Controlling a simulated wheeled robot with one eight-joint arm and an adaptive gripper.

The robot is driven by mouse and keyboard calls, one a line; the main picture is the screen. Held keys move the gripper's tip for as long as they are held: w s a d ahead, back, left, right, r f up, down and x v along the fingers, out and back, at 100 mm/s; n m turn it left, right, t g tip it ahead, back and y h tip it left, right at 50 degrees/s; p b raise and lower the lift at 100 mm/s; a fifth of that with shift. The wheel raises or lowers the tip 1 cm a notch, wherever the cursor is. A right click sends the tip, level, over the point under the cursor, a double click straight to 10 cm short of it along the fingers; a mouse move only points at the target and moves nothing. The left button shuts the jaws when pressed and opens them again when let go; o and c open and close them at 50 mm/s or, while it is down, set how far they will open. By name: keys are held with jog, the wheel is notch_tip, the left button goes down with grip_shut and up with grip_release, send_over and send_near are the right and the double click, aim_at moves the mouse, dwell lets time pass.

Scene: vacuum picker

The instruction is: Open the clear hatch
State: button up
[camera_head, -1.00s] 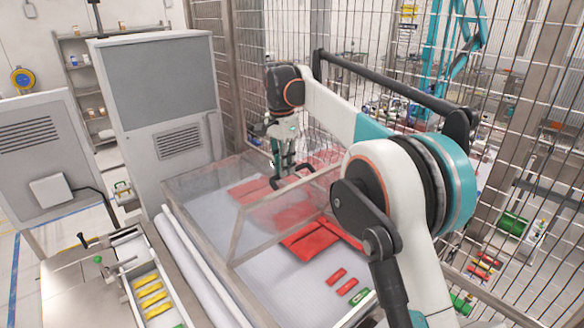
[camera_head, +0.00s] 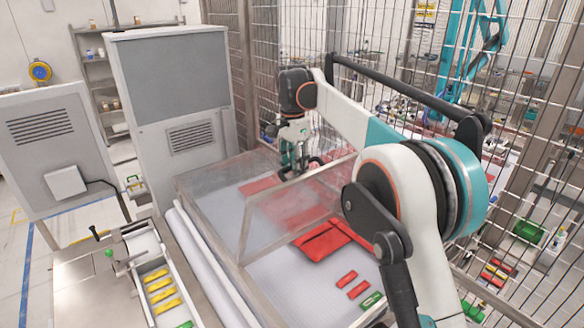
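The clear hatch (camera_head: 290,218) is a transparent panel in a pale frame over the white bed of the machine. It stands tilted up, its raised edge toward the upper right. My gripper (camera_head: 294,170) is at the hatch's raised far edge, near a dark handle (camera_head: 314,163). The fingers are small and partly hidden, so I cannot tell whether they are open or shut on the handle. Red flat pieces (camera_head: 328,240) lie on the bed, some seen through the hatch.
A grey cabinet (camera_head: 170,85) stands behind the bed on the left. A tray with several yellow pieces (camera_head: 160,290) is at the lower left. A wire mesh fence (camera_head: 380,60) runs behind my arm. Small red and green pieces (camera_head: 371,299) lie at the bed's front right.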

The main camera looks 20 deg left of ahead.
jog(key=shift+w+a, duration=0.1)
jog(key=shift+r, duration=0.2)
jog(key=shift+w+a+r, duration=0.1)
jog(key=shift+r, duration=1.65)
jog(key=shift+w+a+r, duration=0.1)
jog(key=shift+r, duration=1.6)
